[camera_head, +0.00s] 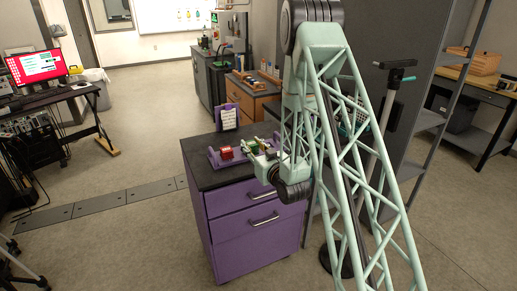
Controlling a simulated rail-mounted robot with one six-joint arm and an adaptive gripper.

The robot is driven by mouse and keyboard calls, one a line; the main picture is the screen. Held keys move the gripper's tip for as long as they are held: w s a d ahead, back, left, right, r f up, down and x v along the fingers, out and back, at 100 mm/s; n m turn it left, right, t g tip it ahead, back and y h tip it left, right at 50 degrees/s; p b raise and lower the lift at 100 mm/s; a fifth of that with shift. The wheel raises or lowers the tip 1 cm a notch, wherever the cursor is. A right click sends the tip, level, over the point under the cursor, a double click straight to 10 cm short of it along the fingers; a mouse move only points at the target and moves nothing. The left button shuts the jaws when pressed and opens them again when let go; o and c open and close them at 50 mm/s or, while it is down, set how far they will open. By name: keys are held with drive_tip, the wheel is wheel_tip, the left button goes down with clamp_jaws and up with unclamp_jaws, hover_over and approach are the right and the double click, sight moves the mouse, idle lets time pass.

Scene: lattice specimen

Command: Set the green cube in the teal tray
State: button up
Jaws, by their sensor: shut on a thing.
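My gripper (258,145) is at the end of my pale green lattice arm, low over the dark top of the purple cabinet. It is shut on the green cube (253,148), which is small and partly covered by the fingers. I cannot tell whether the cube touches what is under it. A purple tray (214,161) lies beneath and left of the gripper, with a red block (226,152) at its left part. I cannot make out a teal tray on this top; my arm hides its right side.
The purple cabinet (205,177) has bare dark top at its front left. A purple sign holder (229,117) stands at the back of the top. A teal basket (355,125) shows behind my arm. A grey partition (412,65) rises at the right.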

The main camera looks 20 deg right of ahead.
drive_tip(key=w+a+r, duration=0.2)
drive_tip(key=a+r, duration=0.2)
drive_tip(key=a, duration=0.4)
drive_tip(key=w+a+r, duration=0.3)
drive_tip(key=a, duration=0.5)
drive_tip(key=shift+r, duration=0.4)
